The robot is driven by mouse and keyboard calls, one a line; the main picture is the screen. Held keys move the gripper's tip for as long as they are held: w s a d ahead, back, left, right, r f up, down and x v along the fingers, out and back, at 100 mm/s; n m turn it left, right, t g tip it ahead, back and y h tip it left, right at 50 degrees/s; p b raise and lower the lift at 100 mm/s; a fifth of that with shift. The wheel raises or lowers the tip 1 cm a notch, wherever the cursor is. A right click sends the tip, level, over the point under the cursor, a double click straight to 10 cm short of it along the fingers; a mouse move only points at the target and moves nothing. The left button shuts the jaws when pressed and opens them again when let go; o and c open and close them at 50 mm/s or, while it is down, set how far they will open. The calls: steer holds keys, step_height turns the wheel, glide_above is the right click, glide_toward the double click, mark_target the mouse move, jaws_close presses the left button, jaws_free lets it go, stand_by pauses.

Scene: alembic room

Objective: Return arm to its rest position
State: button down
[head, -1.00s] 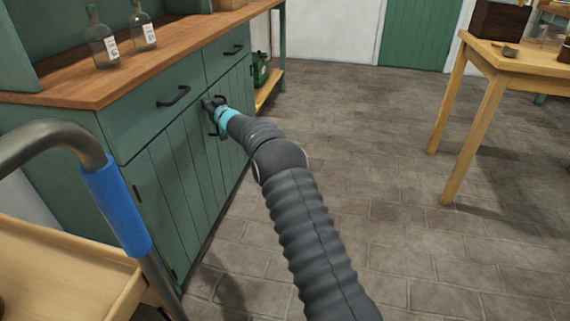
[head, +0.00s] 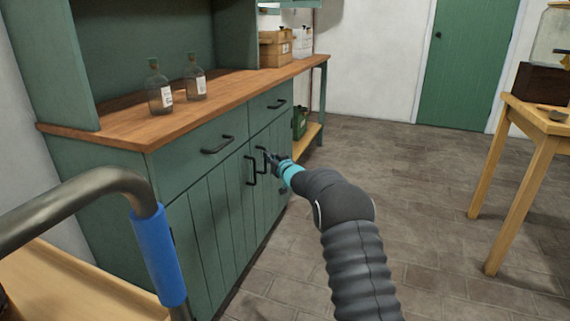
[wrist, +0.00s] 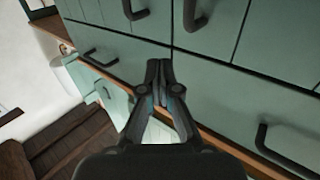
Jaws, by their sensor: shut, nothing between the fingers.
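My arm reaches forward in the head view, bent at its middle. My gripper (head: 273,158) is at its far end, in front of the green cabinet (head: 205,212) and close in the picture to the black door handles (head: 250,170). In the wrist view my gripper (wrist: 158,68) has its two dark fingertips together with nothing between them. Green cabinet fronts and dark handles (wrist: 286,150) fill much of that view behind the fingers. I cannot tell how far the fingertips are from the cabinet.
A trolley rail with a blue grip (head: 158,256) stands close at the left. Two bottles (head: 195,80) stand on the wooden countertop (head: 130,128). A wooden table (head: 540,120) is at the right. The tiled floor (head: 410,185) between cabinet and table is clear.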

steer(key=s+d+f+m+g+h, duration=0.25)
steer(key=s+d+f+h, duration=0.2)
steer(key=d+f, duration=0.65)
steer(key=s+d+f+g+h, duration=0.2)
steer(key=s+d+g+h, duration=0.25)
steer(key=s, duration=0.75)
steer(key=s+r+m+g, duration=0.1)
steer(key=s+r, duration=0.4)
steer(key=s, duration=1.2)
steer(key=s+r+m+g, duration=0.1)
steer(key=s+r, duration=0.5)
steer(key=s, duration=1)
steer(key=s+r+m+g, duration=0.1)
steer(key=s+r, duration=0.5)
steer(key=s, duration=1.1)
steer(key=shift+s+d+r+y, duration=0.15)
steer(key=shift+s+y, duration=0.15)
steer(key=shift+s, duration=0.05)
steer(key=shift+d, duration=0.1)
